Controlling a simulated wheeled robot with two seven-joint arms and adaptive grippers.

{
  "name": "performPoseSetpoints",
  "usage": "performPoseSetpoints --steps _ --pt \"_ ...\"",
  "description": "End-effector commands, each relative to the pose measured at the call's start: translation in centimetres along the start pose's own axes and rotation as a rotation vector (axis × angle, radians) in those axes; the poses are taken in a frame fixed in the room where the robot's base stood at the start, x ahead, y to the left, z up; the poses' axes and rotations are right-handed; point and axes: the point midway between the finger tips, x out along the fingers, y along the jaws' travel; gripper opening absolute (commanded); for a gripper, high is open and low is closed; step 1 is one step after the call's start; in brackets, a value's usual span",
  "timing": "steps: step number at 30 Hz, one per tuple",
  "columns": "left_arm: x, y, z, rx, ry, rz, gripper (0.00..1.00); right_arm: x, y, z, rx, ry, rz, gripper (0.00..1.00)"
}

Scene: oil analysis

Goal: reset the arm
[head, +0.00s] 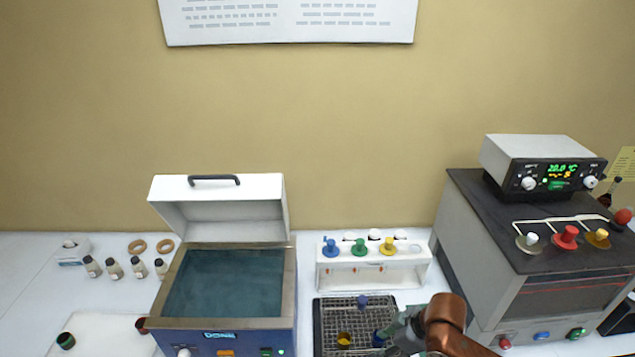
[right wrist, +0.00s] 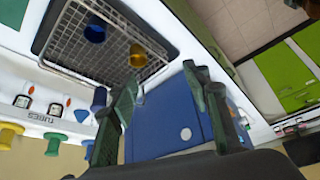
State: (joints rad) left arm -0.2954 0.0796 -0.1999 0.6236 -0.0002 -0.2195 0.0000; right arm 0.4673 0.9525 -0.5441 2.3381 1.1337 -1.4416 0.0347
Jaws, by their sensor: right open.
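My right arm comes in at the bottom right of the head view, its gripper (head: 400,334) low over the right side of the wire tray (head: 321,336) and partly hidden by the arm. In the right wrist view its two dark green fingers (right wrist: 160,84) stand wide apart with nothing between them. The blue bath housing (right wrist: 165,125) shows behind the gap. The wire tray (right wrist: 62,66) is above and left of the fingers, holding a blue cup (right wrist: 95,29) and an amber cup (right wrist: 137,56). My left gripper is not seen.
The open-lidded blue bath (head: 225,338) stands left of the tray. A white rack (head: 373,272) with coloured stoppers stands behind it. The grey instrument (head: 480,262) rises close on the right. Small bottles (head: 115,269) and cork rings (head: 137,246) are at the left.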

Motion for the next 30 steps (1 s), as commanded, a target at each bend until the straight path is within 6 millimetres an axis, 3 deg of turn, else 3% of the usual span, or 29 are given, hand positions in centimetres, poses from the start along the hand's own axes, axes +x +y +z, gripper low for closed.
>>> performPoseSetpoints --steps 7,11,14,18,24,30 --pt "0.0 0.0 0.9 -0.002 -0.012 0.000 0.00 3.3 -1.7 1.7 0.099 0.070 0.038 0.44" --pt "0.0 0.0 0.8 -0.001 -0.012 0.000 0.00 4.9 -2.6 4.4 0.225 0.107 0.093 0.44" --pt "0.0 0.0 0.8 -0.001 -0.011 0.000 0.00 5.7 -3.1 7.7 0.352 0.113 0.155 0.44" --pt "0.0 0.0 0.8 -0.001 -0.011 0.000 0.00 6.0 -4.2 13.9 0.547 0.078 0.251 0.44" --pt "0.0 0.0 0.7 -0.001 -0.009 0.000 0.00 5.2 -6.7 21.9 0.758 -0.016 0.362 0.44" --pt "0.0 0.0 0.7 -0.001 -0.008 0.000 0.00 4.0 -9.7 28.1 0.907 -0.115 0.439 0.44"
